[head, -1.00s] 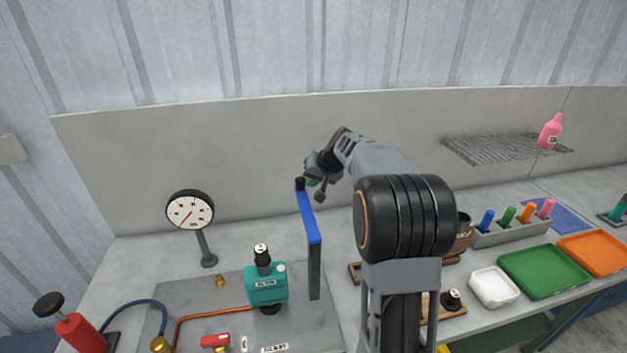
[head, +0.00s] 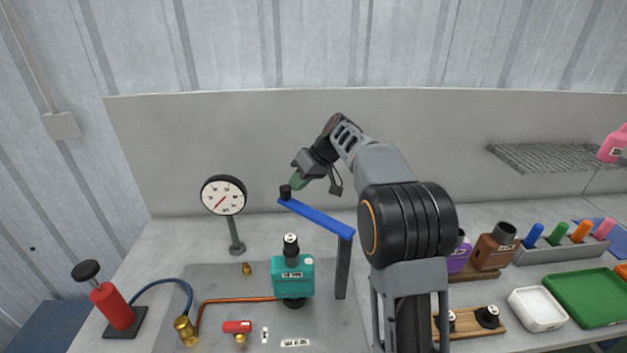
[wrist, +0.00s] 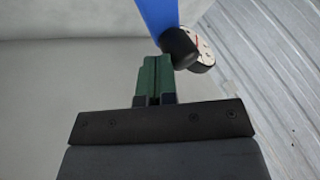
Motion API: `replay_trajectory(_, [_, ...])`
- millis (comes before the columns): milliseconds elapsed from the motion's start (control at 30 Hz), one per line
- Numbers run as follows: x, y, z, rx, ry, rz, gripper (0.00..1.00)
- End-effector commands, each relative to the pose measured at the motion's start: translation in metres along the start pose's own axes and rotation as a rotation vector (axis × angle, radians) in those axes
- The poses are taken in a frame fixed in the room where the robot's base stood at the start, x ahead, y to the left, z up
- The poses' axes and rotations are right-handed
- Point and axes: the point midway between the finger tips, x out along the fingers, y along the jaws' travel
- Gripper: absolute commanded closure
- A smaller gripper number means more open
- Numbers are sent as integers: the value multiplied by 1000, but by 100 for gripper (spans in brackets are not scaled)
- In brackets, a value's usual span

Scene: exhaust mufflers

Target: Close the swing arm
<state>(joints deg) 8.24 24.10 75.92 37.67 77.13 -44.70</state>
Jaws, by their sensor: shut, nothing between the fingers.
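The swing arm is a blue bar (head: 318,217) on top of a dark grey post (head: 342,268), with a black knob (head: 285,192) at its free end. In the head view the bar reaches from the post toward the left and back, above the teal device (head: 293,275). My gripper (head: 296,181), with green fingers, is right beside the knob. In the wrist view the shut green fingers (wrist: 153,75) are just left of the black knob (wrist: 180,46), touching or nearly so. The blue bar (wrist: 157,18) runs up out of the picture.
A dial gauge (head: 223,195) stands behind the grey plate. A red cylinder (head: 112,305), a brass fitting (head: 185,330) and a red valve (head: 237,326) are at the left. A white tray (head: 537,309) and a green tray (head: 590,297) lie at the right.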

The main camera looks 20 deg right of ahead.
Motion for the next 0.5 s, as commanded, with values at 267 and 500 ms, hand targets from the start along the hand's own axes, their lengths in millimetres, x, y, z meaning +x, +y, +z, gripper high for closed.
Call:
replay_trajectory(267, [20, -42, 8, -211, -112, -114, 100])
replay_trajectory(500, [30, -74, 22, -375, -199, -199, 100])
